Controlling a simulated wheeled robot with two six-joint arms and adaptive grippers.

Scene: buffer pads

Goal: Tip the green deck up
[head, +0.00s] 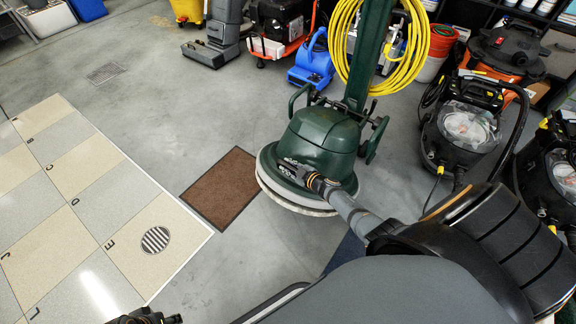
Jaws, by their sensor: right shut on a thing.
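The green deck (318,138) of a floor buffer stands in the middle of the head view, with a pale round pad rim (290,202) showing below it. The buffer's dark green column (370,45) rises from the deck, with a yellow cord (345,40) coiled around its upper part. My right gripper (298,172) reaches in from the lower right and is shut on the near side of the deck. Its fingertips are small and dark against the green. I cannot tell whether the pad touches the floor all round. My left gripper (146,317) shows only partly at the bottom edge; its jaws are unclear.
A brown mat (221,187) lies left of the deck. A lettered tile area (70,200) with a round drain grate (156,240) fills the left. A blue blower (313,65) stands behind, and black vacuums (462,135) stand at the right. Grey floor between is clear.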

